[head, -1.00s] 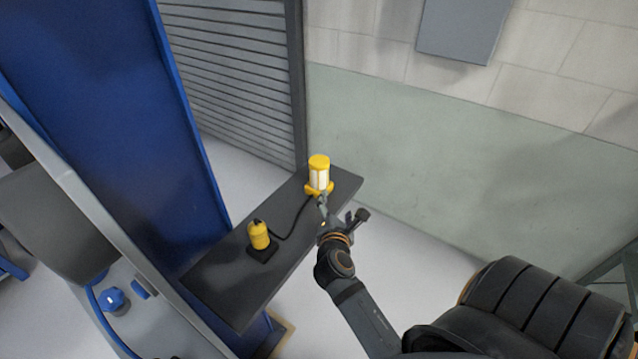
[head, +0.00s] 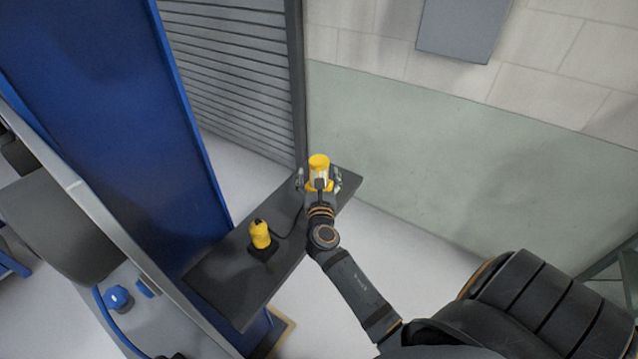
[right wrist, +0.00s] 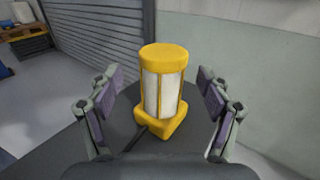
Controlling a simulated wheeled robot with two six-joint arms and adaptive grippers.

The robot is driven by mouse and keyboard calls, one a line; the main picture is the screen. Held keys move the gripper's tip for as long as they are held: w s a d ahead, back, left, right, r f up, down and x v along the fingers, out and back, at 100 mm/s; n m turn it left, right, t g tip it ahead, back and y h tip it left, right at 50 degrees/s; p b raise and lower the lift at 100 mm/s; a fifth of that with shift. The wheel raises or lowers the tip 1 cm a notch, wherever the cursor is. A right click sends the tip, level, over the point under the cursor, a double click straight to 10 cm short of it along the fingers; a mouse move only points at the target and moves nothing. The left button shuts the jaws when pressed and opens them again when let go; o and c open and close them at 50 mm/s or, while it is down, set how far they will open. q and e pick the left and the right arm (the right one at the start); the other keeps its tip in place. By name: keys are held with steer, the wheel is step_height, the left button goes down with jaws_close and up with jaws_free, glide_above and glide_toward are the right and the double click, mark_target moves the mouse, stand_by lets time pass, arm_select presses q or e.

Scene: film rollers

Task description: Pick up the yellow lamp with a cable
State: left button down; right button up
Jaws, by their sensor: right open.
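The yellow lamp (head: 319,163) stands upright near the far end of a dark shelf, with a white cylinder between its yellow cap and base. It also shows in the middle of the right wrist view (right wrist: 163,92). A dark cable (head: 292,232) runs from the lamp's side toward a smaller yellow piece (head: 260,234) on a black base on the same shelf. My right gripper (head: 319,178) is open, its fingers on either side of the lamp. In the right wrist view (right wrist: 160,100) gaps show between both fingers and the lamp. My left gripper is not in view.
The dark shelf (head: 236,296) sticks out beside a tall blue panel (head: 130,110). A grey slatted shutter (head: 235,80) stands behind it, and a pale green wall (head: 450,150) is to the right. The shelf between the two yellow things is mostly clear.

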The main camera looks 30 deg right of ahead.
mark_target(319, 164)
steer(key=p+x, duration=0.1)
steer(key=x, duration=0.3)
steer(key=shift+d, duration=0.25)
steer(key=shift+w+d+f, duration=0.15)
steer(key=shift+w+d, duration=0.05)
steer(key=shift+w, duration=0.15)
steer(key=shift+s+a, duration=0.15)
steer(key=shift+s, duration=0.05)
steer(key=c, duration=0.4)
steer(key=shift+w, duration=0.1)
jaws_close()
